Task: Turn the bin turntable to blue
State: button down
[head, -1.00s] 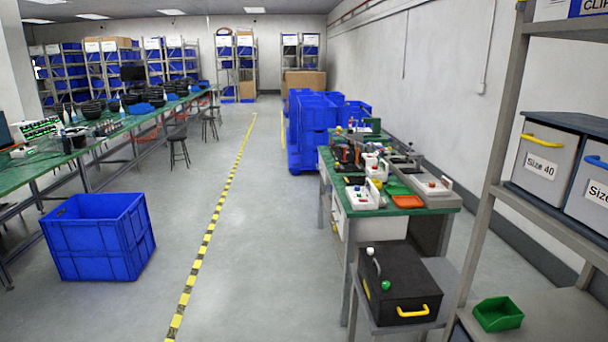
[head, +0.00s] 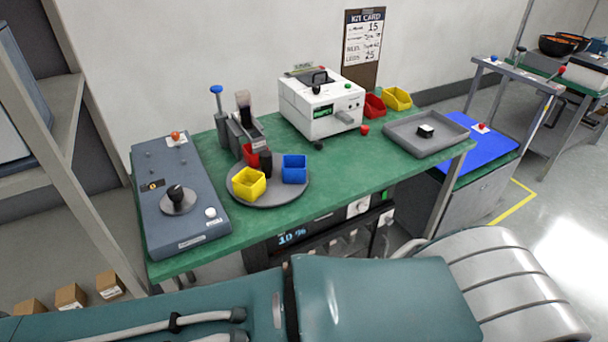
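The bin turntable is a round grey disc (head: 262,202) on the green workbench, in the left half of the head view. It carries a yellow bin (head: 249,183) at the front left, a blue bin (head: 294,169) at the right and a red bin (head: 250,157) at the back, partly hidden. A black upright knob (head: 266,164) stands near the middle of the disc. The yellow bin faces nearest to me. My gripper is not in view; my own teal and grey parts cross the bottom of the picture, apart from the turntable.
A grey-blue panel (head: 178,218) with a black knob is left of the turntable. A dispenser with a blue-topped lever (head: 216,90) stands behind it. A white device (head: 324,104), red and yellow bins (head: 397,98) and a grey tray (head: 424,145) are to the right. Green bench surface (head: 340,172) is bare between.

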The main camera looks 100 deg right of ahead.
aim_at(264, 179)
jog(key=z, duration=3.05)
jog(key=i+l, duration=0.65)
jog(key=i+j+u, duration=0.05)
